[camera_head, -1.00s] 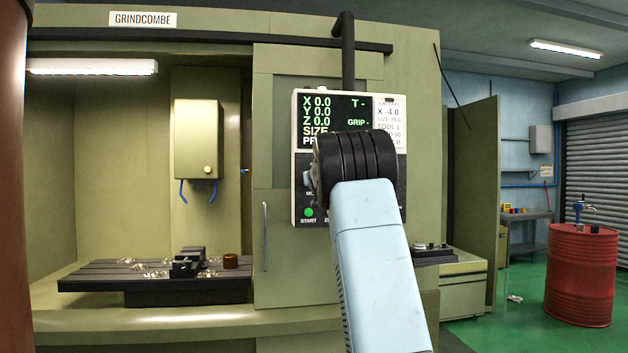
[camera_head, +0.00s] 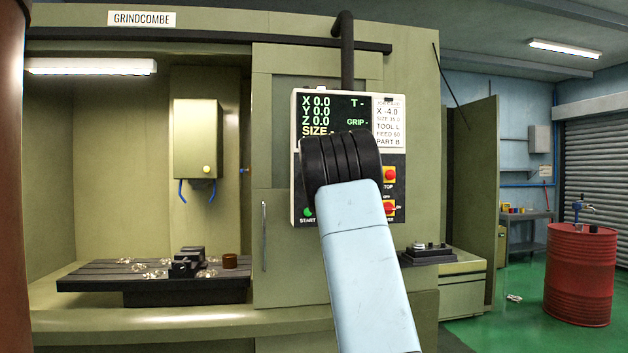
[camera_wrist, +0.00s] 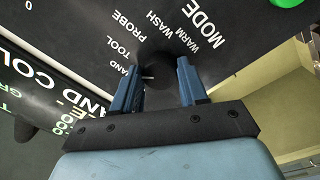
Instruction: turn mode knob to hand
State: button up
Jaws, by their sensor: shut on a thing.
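The black mode knob (camera_wrist: 158,70) is on the dark control panel in the wrist view, between the two blue fingers of my gripper (camera_wrist: 157,85). The fingers are shut on it. Labels MODE, WASH, WARM, PROBE and TOOL curve around it, with HAND (camera_wrist: 128,84) partly hidden by the left finger. A short pale mark by the knob lies on the side toward HAND; its exact alignment is hard to tell. In the head view, my arm hides the knob and my gripper on the control panel (camera_head: 297,160).
The panel also carries a green start button (camera_head: 308,212), a red stop button (camera_head: 389,175) and a red-and-yellow rotary switch (camera_head: 389,208). The machine's table (camera_head: 100,282) is at left. A red drum (camera_head: 580,275) stands at right on open green floor.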

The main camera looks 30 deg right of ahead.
jog(key=shift+w+a+f+n, duration=0.1)
jog(key=shift+a+f+n, duration=0.05)
jog(key=shift+n, duration=0.95)
jog(key=o, duration=1.1)
jog(key=shift+c, duration=0.2)
jog(key=v, duration=1.3)
jog(key=shift+s, duration=0.45)
jog(key=shift+f, duration=0.15)
